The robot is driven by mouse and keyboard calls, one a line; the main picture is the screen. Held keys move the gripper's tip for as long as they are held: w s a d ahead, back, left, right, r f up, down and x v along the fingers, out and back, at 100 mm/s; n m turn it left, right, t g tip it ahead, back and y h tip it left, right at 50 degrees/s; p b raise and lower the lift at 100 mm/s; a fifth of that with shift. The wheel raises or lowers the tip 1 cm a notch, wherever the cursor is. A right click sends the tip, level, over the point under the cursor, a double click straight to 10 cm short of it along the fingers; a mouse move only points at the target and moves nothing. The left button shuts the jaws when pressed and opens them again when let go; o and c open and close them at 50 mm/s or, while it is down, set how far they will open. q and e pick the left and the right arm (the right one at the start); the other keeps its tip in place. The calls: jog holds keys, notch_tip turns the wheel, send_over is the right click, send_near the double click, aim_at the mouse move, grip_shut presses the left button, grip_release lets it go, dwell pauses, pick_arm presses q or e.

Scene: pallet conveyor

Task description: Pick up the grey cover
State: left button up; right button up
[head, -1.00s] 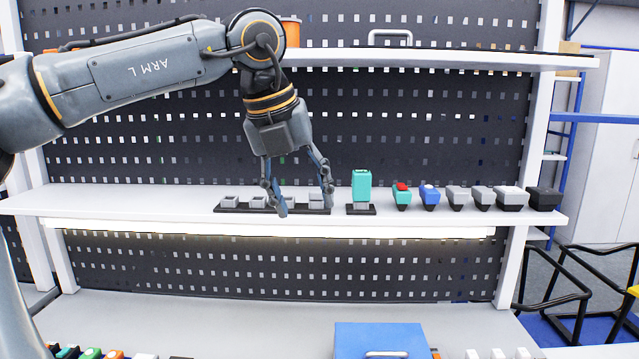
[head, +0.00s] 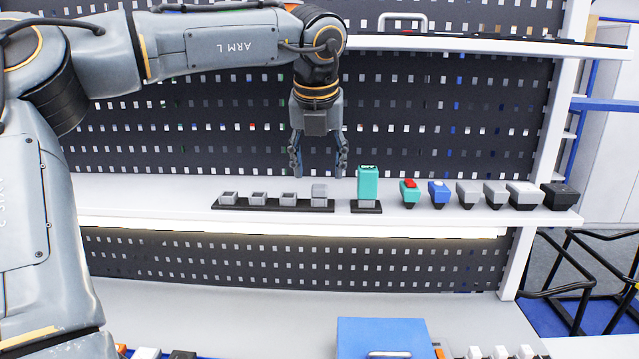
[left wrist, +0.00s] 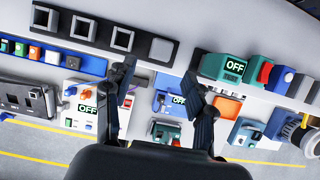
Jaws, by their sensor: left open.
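A plain grey block (head: 319,190), which may be the grey cover, stands in the rightmost place of a black strip (head: 262,205) on the middle shelf. It also shows in the left wrist view (left wrist: 162,48), where the other places hold hollow grey square frames. More grey pieces (head: 468,192) stand further right, so I cannot be sure which is the cover. My left gripper (head: 318,177) is open and empty, pointing down just above the grey block. In the left wrist view its fingers (left wrist: 160,72) are spread apart. My right gripper is not in view.
A teal block (head: 368,184) stands upright on its own black base close right of the strip. Red-topped (head: 409,192), blue (head: 438,192) and black (head: 558,196) pieces follow on the shelf. An upper shelf (head: 480,43) is above; a blue box (head: 382,338) is below.

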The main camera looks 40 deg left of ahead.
aim_at(319, 186)
pick_arm(q)
jog(key=x, duration=0.2)
jog(key=p+x, duration=0.1)
jog(key=w+a+x, duration=0.1)
jog(key=x, duration=0.1)
jog(key=shift+p, duration=0.4)
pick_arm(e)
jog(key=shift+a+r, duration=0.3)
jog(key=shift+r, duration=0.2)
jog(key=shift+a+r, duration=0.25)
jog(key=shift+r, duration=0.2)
pick_arm(q)
jog(key=shift+d, duration=0.1)
jog(key=shift+c, duration=0.2)
jog(key=c, duration=0.9)
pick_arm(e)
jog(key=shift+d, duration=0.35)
